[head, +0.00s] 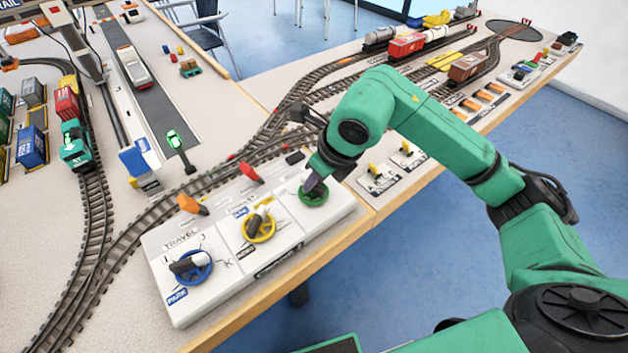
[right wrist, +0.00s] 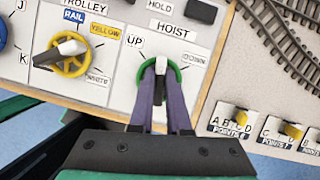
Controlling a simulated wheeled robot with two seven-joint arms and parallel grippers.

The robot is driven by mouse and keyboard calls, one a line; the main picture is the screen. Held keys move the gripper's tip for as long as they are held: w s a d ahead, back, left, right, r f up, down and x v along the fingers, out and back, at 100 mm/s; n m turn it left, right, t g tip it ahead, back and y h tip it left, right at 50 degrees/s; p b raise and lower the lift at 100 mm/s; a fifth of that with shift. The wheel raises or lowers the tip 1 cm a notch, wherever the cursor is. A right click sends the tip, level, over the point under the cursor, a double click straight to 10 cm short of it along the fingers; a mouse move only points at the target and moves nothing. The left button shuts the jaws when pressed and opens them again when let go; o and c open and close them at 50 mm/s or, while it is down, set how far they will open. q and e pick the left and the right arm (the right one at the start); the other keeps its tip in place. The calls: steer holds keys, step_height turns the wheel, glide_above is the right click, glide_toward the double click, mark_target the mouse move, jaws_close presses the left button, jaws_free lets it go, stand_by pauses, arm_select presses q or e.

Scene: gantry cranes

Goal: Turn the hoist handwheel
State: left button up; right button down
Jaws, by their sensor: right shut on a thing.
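The hoist handwheel (head: 314,201) is a green ring at the right end of the white control panel (head: 330,212). In the right wrist view the handwheel (right wrist: 178,75) has a white-tipped dark grip bar across it, with the white end pointing up the picture between the words UP and DOWN. My right gripper (head: 315,185) is over it from above, its two purple fingers closed on the bar from either side; the gripper (right wrist: 159,92) also shows in the right wrist view. The fingers hide part of the wheel. My left gripper is not in view.
A yellow trolley wheel (head: 259,229) and a blue travel wheel (head: 191,268) sit left of it on the panel. Orange and red levers (head: 250,173) stand behind. Points switches (head: 378,177) lie to the right, and rail tracks run behind the panel.

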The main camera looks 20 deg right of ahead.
steer(key=shift+m+t+h, duration=0.3)
steer(key=shift+m, duration=0.6)
steer(key=shift+r, duration=0.1)
steer(key=c, duration=0.9)
jaws_free()
steer(key=v, duration=1.5)
step_height(320, 180, up, 2)
steer(key=g+h+p, duration=0.1)
steer(key=g+p, duration=0.3)
steer(key=p, duration=0.8)
glide_above(324, 193)
steer(key=w+a, duration=0.1)
steer(key=w, duration=0.2)
steer(key=shift+h, duration=0.4)
step_height(324, 193, down, 16)
steer(key=shift+a+p, duration=0.15)
steer(key=shift+p, duration=1)
